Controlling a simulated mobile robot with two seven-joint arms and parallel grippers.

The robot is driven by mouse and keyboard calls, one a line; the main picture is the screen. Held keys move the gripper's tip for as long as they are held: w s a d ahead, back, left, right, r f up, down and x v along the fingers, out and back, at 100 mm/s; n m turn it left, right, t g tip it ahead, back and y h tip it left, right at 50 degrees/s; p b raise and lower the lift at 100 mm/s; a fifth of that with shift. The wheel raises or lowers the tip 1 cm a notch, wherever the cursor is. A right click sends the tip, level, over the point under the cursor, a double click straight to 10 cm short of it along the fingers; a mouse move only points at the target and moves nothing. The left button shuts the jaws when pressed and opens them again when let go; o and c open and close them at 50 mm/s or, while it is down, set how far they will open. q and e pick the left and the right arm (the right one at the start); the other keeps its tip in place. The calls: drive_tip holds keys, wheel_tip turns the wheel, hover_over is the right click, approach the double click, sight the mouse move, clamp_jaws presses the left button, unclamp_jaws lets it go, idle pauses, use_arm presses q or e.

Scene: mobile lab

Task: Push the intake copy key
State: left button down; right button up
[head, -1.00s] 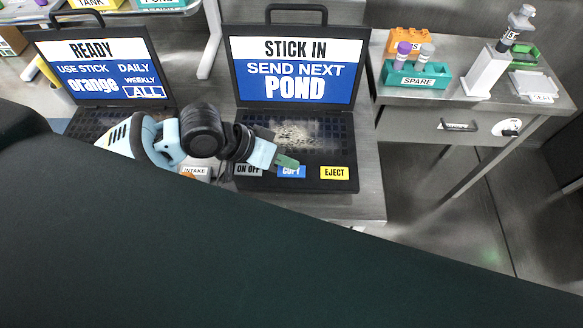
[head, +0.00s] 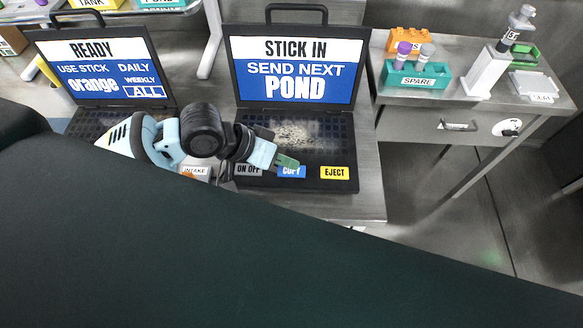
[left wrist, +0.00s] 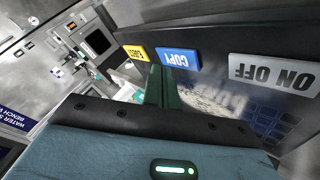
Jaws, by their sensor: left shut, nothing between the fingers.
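The intake laptop has a screen (head: 294,68) reading STICK IN, SEND NEXT POND. On its front deck are a grey ON OFF key (head: 248,170), the blue COPY key (head: 291,172) and a yellow EJECT key (head: 335,173). My left gripper (head: 287,162) is shut and empty, its green fingertips at the upper edge of the COPY key. In the left wrist view the fingers (left wrist: 160,88) stand beside the COPY key (left wrist: 179,59); I cannot tell whether they touch it. The INTAKE label (head: 195,171) is left of the laptop. My right gripper is not in view.
A second laptop (head: 100,68) reading READY stands at the left. A side bench at the right holds a teal SPARE rack (head: 417,81) with capped tubes, an orange rack (head: 408,42) and a microscope-like stand (head: 487,70). My dark body hides the foreground.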

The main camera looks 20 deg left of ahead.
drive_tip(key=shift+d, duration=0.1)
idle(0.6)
use_arm(q)
drive_tip(key=shift+f, duration=0.4)
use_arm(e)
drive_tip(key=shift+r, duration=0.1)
use_arm(q)
drive_tip(key=shift+f, duration=0.45)
idle(0.7)
drive_tip(key=shift+r, duration=0.1)
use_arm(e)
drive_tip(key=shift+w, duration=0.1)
use_arm(q)
drive_tip(key=shift+r+p, duration=0.7)
drive_tip(key=shift+r, duration=0.1)
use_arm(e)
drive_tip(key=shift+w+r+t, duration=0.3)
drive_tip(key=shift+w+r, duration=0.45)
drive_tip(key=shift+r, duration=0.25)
